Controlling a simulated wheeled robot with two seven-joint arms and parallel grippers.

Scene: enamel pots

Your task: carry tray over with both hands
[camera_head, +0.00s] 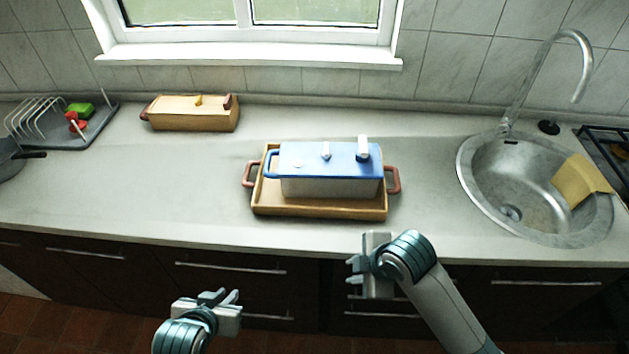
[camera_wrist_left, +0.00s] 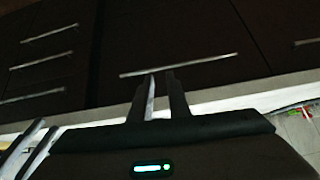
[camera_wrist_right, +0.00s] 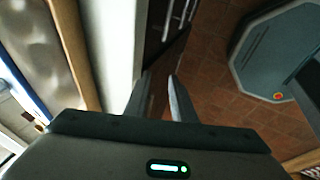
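A wooden tray (camera_head: 320,209) with reddish handles at its left and right ends sits on the counter. A pale pot (camera_head: 330,187) with a blue lid (camera_head: 310,156) stands in it. My left gripper (camera_head: 222,297) is open and empty, low in front of the counter, left of the tray. Its fingers (camera_wrist_left: 160,95) show a gap in the left wrist view. My right gripper (camera_head: 354,270) is open and empty in front of the counter edge, below the tray's right part. Its fingers (camera_wrist_right: 158,95) stand apart in the right wrist view. Neither gripper touches the tray.
A long wooden box (camera_head: 190,118) stands at the back left. A dish rack (camera_head: 62,125) is at the far left. A sink (camera_head: 535,190) with a tap is on the right. Drawers with bar handles (camera_head: 230,267) lie below.

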